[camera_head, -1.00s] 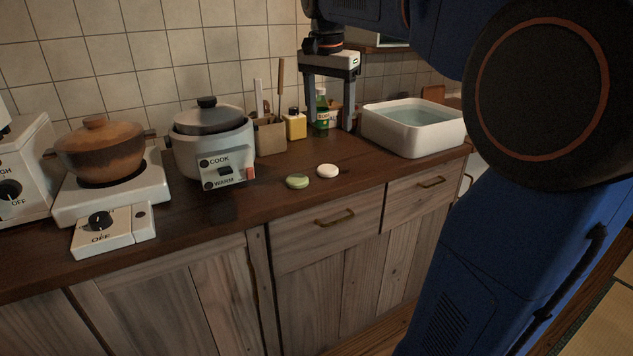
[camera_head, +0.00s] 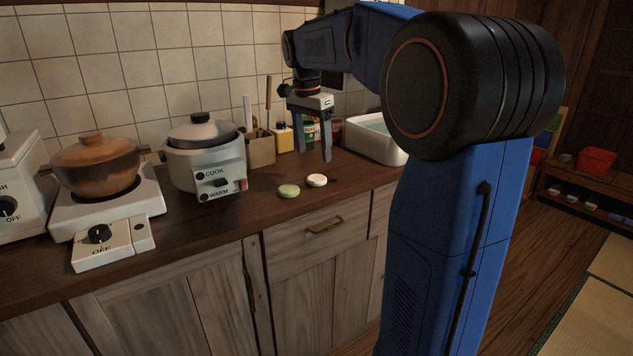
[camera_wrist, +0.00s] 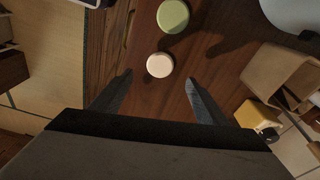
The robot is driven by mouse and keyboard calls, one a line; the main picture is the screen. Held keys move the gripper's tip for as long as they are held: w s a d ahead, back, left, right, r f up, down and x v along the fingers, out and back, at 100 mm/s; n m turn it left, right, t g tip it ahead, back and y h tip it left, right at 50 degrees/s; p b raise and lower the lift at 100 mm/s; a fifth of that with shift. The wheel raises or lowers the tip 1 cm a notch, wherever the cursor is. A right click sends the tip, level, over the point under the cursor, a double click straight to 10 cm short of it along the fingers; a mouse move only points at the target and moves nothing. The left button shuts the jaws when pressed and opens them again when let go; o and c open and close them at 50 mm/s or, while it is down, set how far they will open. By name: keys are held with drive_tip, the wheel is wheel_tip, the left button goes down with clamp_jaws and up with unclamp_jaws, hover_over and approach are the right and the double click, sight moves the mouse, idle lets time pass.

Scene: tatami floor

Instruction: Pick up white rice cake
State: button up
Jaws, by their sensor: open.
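The white rice cake (camera_head: 317,180) is a small pale disc lying flat on the dark wooden counter. A green rice cake (camera_head: 289,191) lies to its left, close by but apart. My gripper (camera_head: 316,158) is open and empty, above the counter just behind the white rice cake, fingers pointing down. In the wrist view the white rice cake (camera_wrist: 160,65) lies ahead of the gap between my open fingertips (camera_wrist: 159,78), roughly centred. The green rice cake (camera_wrist: 173,16) is beyond it there.
A rice cooker (camera_head: 205,160), a utensil holder (camera_head: 261,149) and a yellow bottle (camera_head: 284,139) stand along the wall. A white water basin (camera_head: 372,138) is at the right, partly hidden by my arm. A clay pot (camera_head: 95,165) sits on a stove at left. The counter's front is clear.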

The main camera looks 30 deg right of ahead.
sight(316, 178)
drive_tip(key=shift+w+d+f, duration=0.1)
drive_tip(key=shift+d+f, duration=0.05)
drive_tip(key=shift+f, duration=1.2)
drive_tip(key=shift+d+f, duration=0.2)
drive_tip(key=shift+f, duration=1.2)
drive_tip(key=shift+w+d+f, duration=0.1)
drive_tip(key=shift+d+f, duration=0.05)
drive_tip(key=shift+f, duration=1.2)
drive_tip(key=c, duration=1.1)
